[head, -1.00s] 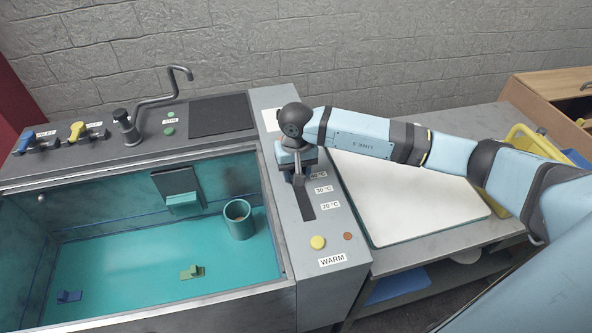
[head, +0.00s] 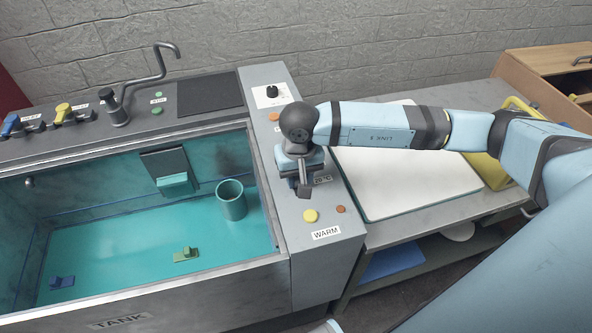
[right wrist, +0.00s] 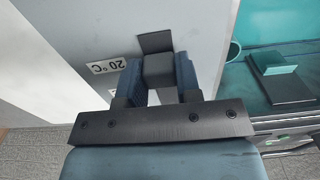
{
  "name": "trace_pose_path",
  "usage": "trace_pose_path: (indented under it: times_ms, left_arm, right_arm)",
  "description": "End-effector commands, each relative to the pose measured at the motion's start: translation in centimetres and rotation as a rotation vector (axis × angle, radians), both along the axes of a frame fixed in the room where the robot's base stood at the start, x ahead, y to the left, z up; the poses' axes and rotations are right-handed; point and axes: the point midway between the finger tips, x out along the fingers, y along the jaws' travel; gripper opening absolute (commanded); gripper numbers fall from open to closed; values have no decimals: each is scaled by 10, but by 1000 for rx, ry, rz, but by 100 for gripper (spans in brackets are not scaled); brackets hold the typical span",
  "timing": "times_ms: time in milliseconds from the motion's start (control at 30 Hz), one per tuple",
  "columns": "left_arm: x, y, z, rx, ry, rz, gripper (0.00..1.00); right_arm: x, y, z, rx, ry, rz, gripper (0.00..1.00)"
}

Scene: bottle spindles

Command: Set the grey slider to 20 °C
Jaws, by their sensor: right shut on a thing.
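My right gripper (head: 303,187) is over the control panel beside the tank, shut on the grey slider. The slider (right wrist: 158,70) shows between the two fingers in the right wrist view (right wrist: 158,78); in the head view the gripper mostly hides it. The 20 °C label (head: 322,180) is just right of the gripper, and it also shows beside the fingers in the right wrist view (right wrist: 106,67). A short dark piece of slot (right wrist: 155,42) shows beyond the slider. The 30 °C and 40 °C labels are hidden by my arm. My left gripper is not in view.
A yellow button (head: 310,216), a small orange button (head: 341,209) and the WARM label (head: 326,233) lie near the panel's front end. A black knob (head: 272,91) is at its back. The teal tank (head: 130,230) is to the left, a white board (head: 400,185) to the right.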

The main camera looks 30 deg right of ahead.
Motion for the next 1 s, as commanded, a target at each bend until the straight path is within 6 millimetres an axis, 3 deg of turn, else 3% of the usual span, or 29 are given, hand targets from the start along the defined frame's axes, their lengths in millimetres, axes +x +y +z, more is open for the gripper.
trace_pose_path:
  times_ms: [167,200,300,667,767,1000]
  left_arm:
    - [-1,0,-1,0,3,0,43]
    - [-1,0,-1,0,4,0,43]
    - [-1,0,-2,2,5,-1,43]
    - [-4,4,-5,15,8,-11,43]
    - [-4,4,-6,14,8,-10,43]
    - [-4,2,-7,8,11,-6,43]
  right_arm:
    - [-3,2,-1,2,10,5,0]
    - [-3,2,-2,1,10,5,41]
    - [-3,1,-1,0,9,5,57]
    - [-1,1,6,0,4,3,57]
    - [-1,1,20,2,3,3,57]
    - [-1,1,75,1,2,4,57]
